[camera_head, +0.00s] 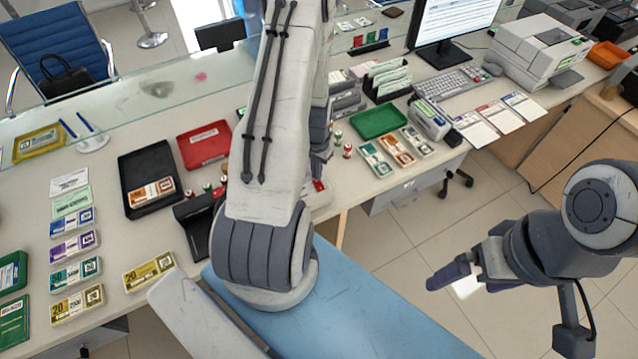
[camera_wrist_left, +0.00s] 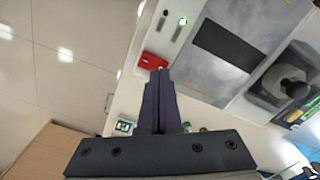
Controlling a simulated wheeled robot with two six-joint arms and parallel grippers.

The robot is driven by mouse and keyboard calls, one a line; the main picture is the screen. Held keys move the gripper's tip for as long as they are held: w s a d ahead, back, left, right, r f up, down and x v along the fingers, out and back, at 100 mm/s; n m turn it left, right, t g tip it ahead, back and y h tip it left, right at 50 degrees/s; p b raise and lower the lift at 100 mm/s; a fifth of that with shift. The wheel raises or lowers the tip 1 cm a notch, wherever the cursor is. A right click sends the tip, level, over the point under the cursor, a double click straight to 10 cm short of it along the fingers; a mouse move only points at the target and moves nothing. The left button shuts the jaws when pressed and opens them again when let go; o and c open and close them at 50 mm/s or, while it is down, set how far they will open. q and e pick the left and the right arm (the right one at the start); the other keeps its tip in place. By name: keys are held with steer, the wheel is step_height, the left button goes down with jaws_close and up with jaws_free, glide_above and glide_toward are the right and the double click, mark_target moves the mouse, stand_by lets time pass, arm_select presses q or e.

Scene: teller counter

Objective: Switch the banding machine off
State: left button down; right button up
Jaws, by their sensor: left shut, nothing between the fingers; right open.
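The banding machine (camera_wrist_left: 225,60) is a grey body with a dark strip across its top in the left wrist view. In the head view my left arm hides most of the machine, and a bit of red (camera_head: 319,186) shows beside the arm. My right gripper (camera_head: 462,279) is open and empty over the floor.
Red (camera_head: 204,145), black (camera_head: 137,165) and green (camera_head: 378,121) trays stand on the counter, with banknote bundles (camera_head: 75,303) at the left. A monitor (camera_head: 455,22), keyboard (camera_head: 451,83) and printer (camera_head: 537,52) are at the back right. Floor lies clear around my right gripper.

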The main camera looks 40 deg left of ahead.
arm_select(q)
steer(key=shift+f+b, duration=0.75)
steer(key=shift+f, duration=0.2)
stand_by(0.4)
steer(key=shift+r, duration=0.1)
steer(key=shift+r+p, duration=2.8)
steer(key=shift+r, duration=0.7)
steer(key=d+r+m+b, duration=0.25)
steer(key=d+r, duration=0.25)
steer(key=d, duration=0.6)
steer(key=d+r+m+b, duration=0.2)
steer(key=d+r+b, duration=0.3)
steer(key=d, duration=0.5)
steer(key=s+d+r+m+b, duration=0.1)
steer(key=s+d+r+m, duration=0.1)
steer(key=s+d, duration=0.3)
steer(key=s+d+r+m+h+b, duration=0.1)
steer(key=s+d, duration=0.4)
steer(key=s, duration=0.6)
step_height(320, 180, up, 2)
steer(key=shift+r+m+b, duration=0.25)
steer(key=shift+m+b, duration=0.3)
steer(key=shift+b, duration=0.2)
